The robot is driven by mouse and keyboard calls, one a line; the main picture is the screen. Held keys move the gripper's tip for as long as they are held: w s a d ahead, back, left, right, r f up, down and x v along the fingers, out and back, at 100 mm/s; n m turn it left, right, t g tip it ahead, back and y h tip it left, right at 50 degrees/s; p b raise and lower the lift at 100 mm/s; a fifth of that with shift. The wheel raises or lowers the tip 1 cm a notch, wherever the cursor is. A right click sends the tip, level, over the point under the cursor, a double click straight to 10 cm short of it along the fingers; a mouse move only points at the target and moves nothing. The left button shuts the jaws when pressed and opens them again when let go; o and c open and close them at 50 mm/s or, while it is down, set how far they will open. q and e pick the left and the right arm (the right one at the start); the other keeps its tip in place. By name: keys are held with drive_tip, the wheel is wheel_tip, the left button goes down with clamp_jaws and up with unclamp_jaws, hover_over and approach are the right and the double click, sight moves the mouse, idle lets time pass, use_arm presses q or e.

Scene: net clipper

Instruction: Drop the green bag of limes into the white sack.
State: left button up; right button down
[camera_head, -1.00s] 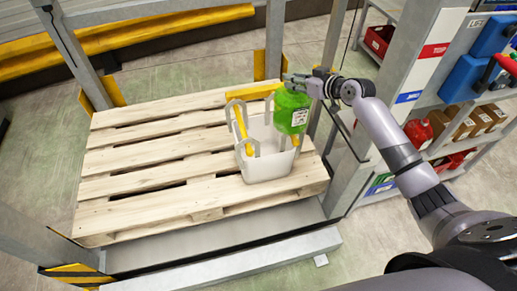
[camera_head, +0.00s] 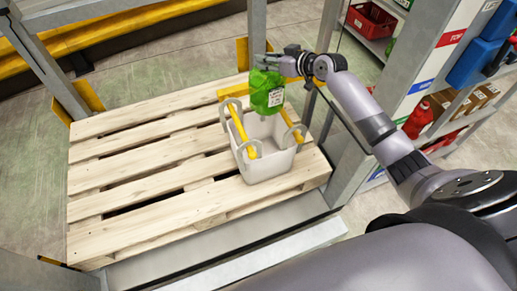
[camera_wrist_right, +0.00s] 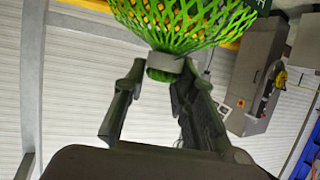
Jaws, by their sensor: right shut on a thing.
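The green bag of limes (camera_head: 266,92) hangs from my right gripper (camera_head: 270,60), which is shut on the bag's gathered neck. In the right wrist view the green netting (camera_wrist_right: 185,20) spreads out beyond the fingers (camera_wrist_right: 155,90), with a grey band at the neck. The white sack (camera_head: 266,165) stands open on the wooden pallet, with pale loop handles and yellow bars at its rim. The bag appears over the sack's far rim in the head view. Its exact height above the opening is hard to tell. My left gripper is not in view.
The wooden pallet (camera_head: 130,180) has bare slats left of the sack. Grey posts (camera_head: 257,35) and yellow rails stand behind it. A shelf unit (camera_head: 425,60) with a red crate (camera_head: 371,20) and blue bins stands at the right.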

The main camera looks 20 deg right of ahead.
sight(274, 74)
wheel_tip(274, 74, down, 4)
drive_tip(key=shift+w+r+b, duration=0.1)
drive_tip(key=shift+r+b, duration=0.15)
drive_tip(key=shift+b, duration=0.9)
drive_tip(key=shift+f+b, duration=0.4)
drive_tip(key=shift+f, duration=0.2)
drive_tip(key=c, duration=1.5)
unclamp_jaws()
drive_tip(key=shift+o, duration=1.4)
drive_tip(key=shift+f, duration=0.2)
drive_tip(key=shift+s, duration=0.2)
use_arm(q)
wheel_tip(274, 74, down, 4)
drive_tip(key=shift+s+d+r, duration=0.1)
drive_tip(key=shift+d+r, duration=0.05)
use_arm(e)
drive_tip(key=v, duration=1.2)
drive_tip(key=shift+r, duration=0.2)
drive_tip(key=shift+w+a, duration=0.1)
drive_tip(key=shift+w, duration=0.1)
